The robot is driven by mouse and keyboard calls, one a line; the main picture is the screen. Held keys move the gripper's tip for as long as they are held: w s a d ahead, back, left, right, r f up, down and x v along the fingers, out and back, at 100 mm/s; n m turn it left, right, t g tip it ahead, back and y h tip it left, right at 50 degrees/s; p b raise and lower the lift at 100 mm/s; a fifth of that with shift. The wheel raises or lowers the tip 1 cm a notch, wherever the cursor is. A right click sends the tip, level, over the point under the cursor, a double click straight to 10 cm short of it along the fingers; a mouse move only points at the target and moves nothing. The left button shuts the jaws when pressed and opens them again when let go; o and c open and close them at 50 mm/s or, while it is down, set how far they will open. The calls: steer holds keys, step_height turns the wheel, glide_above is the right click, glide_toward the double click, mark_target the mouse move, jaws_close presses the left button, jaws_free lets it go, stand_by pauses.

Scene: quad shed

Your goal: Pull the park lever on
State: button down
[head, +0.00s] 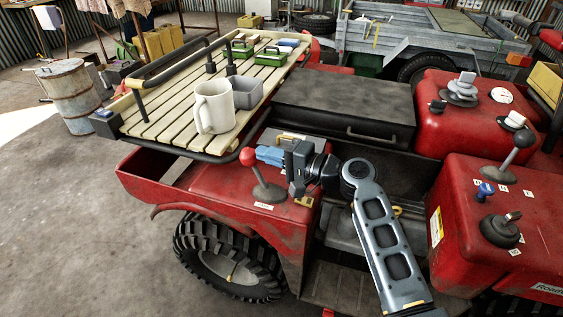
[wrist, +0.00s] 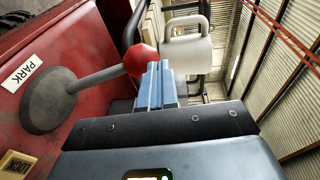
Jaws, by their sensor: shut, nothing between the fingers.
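The park lever (head: 262,180) stands on the red fender, with a grey boot, a grey rod and a red knob (head: 248,157). In the wrist view the rod (wrist: 100,78) slants up to the red knob (wrist: 140,60), and a PARK label (wrist: 22,73) lies beside the boot. My gripper (head: 262,155) is shut and empty, its blue fingers right beside the knob on its right in the head view. In the wrist view the fingertips (wrist: 157,68) overlap the knob's edge. I cannot tell whether they touch it.
A slatted rack (head: 160,125) behind the lever carries a white mug (head: 213,107), a grey bin (head: 247,92) and green boxes. A dark box (head: 345,105) lies behind my arm. Another lever (head: 515,150) stands on the right red panel. A LOCK-marked piece (wrist: 17,163) sits near the boot.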

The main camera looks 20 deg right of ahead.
steer(key=shift+b+x, duration=0.35)
steer(key=shift+x, duration=0.55)
